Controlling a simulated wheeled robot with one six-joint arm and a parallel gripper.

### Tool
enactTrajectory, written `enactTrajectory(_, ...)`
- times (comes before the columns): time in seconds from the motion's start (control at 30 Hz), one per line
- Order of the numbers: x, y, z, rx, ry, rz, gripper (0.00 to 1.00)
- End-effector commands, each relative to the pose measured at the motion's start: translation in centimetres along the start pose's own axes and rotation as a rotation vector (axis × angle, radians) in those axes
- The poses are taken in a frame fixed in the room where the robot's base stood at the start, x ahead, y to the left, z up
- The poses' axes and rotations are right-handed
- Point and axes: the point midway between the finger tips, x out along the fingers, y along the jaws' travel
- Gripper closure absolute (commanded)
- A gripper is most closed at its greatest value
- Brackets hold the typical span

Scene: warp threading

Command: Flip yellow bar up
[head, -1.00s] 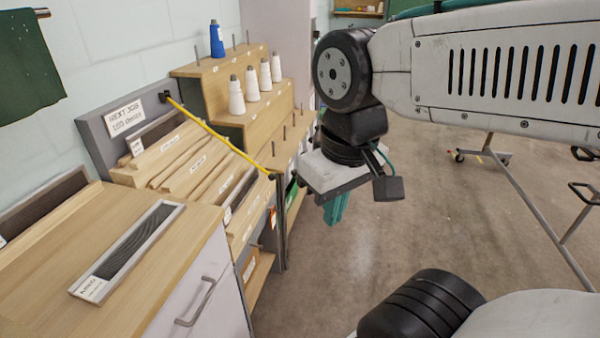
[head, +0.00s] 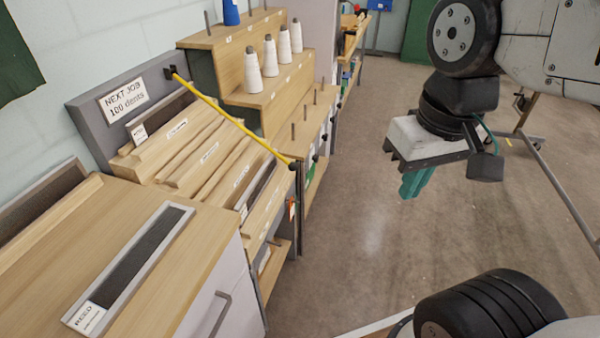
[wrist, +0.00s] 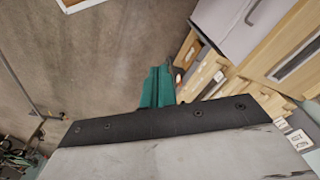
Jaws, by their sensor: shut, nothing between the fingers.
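The yellow bar (head: 232,119) slopes down across the front of the slotted wooden rack, from a black bracket (head: 170,73) on the grey back panel to a dark knob (head: 292,165) at the rack's front corner. My gripper (head: 413,185) hangs over open floor to the right of the rack, well apart from the bar. Its teal fingers are shut and empty. In the wrist view the shut fingers (wrist: 157,88) show against the floor, and I cannot make out the bar there.
A stepped wooden stand (head: 262,90) with white cones and a blue cone is behind the rack. A framed reed (head: 135,258) lies on the wooden cabinet top (head: 175,285) in front. A sign (head: 122,98) reads "NEXT JOB 100 dents". The floor (head: 345,235) between rack and gripper is clear.

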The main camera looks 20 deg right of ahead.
Motion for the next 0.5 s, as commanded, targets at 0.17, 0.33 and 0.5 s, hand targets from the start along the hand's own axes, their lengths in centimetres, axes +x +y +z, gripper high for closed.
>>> enactTrajectory(0.17,0.7,-1.8,-2.8,0.089,-0.102,-0.119,1.0)
enactTrajectory(0.33,2.0,-4.2,-7.7,0.241,-0.237,-0.302,1.0)
enactTrajectory(0.5,4.3,-5.9,-13.4,0.415,-0.361,-0.485,1.0)
